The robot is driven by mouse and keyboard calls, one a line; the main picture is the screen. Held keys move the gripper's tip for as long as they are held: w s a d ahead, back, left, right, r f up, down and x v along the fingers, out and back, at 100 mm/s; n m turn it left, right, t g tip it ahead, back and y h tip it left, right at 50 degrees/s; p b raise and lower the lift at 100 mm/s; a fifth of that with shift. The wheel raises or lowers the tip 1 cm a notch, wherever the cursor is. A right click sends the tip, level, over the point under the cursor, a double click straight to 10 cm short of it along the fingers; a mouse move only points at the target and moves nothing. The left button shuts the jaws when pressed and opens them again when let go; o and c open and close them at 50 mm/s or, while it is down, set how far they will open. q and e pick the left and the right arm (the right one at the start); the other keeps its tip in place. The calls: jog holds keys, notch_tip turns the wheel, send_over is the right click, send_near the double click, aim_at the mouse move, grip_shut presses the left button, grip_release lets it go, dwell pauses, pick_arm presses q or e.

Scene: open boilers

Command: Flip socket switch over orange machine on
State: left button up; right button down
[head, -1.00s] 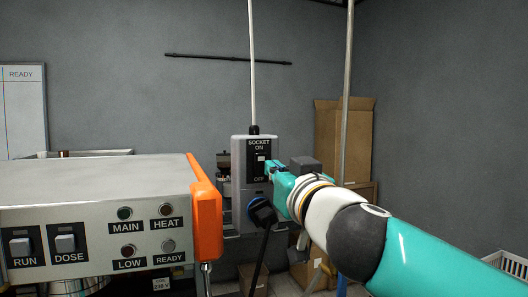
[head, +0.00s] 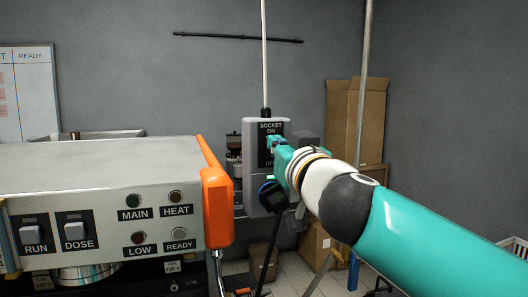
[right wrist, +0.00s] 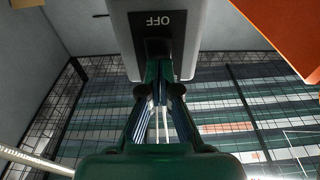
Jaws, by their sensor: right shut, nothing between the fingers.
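The grey socket box (head: 254,196) hangs from a pale vertical conduit, beyond the orange-sided machine (head: 217,205). Its black plate reads SOCKET ON at the top and OFF at the bottom. My right gripper (head: 273,143) is at the front of this plate, fingers shut and empty, and hides the switch between the labels. In the right wrist view the shut fingers (right wrist: 160,85) overlap the plate just by the OFF label (right wrist: 158,20), which appears upside down. I cannot tell whether they touch the switch or which way it sits. My left gripper is not in view.
A plug (head: 270,194) with a black cable sits in the socket below the plate. The machine's panel has RUN and DOSE switches (head: 75,231) and several lamps. Cardboard boxes (head: 355,120) stand behind to the right, near a slanting pole. A whiteboard (head: 28,92) hangs at left.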

jog(key=shift+f, duration=0.1)
jog(key=shift+s, duration=0.1)
jog(key=shift+s+d+f, duration=0.1)
jog(key=shift+s+d, duration=0.05)
jog(key=shift+s, duration=0.05)
jog(key=v, duration=1.1)
jog(key=shift+s, duration=0.15)
jog(key=shift+f, duration=0.1)
